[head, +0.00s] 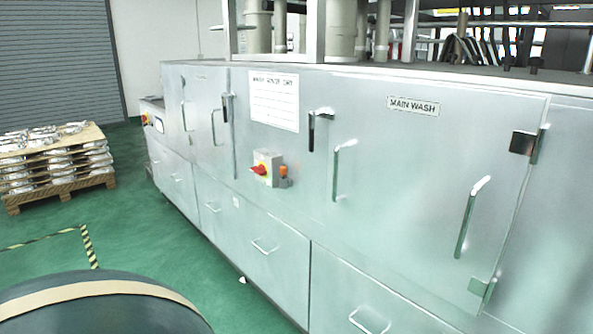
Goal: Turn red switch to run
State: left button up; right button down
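The box is fixed to the metal front of the washing machine (400,180), near the middle of the head view. An orange-red part (284,171) sits at the box's right side. The handle looks roughly level; its markings are too small to read. Neither of my grippers is in view.
A pallet (62,190) stacked with metal castings stands at the left. Handles stick out from the machine's doors, such as this one (335,170). Green floor (150,245) lies open in front. A smaller control panel (152,120) shows at the machine's far end.

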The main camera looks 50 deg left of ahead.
aim_at(261, 169)
jog(key=u, duration=1.8)
jog(key=i+j, duration=0.75)
jog(key=j, duration=0.25)
jog(key=i+j+z, duration=0.1)
jog(key=i+j, duration=0.3)
jog(key=j, duration=0.1)
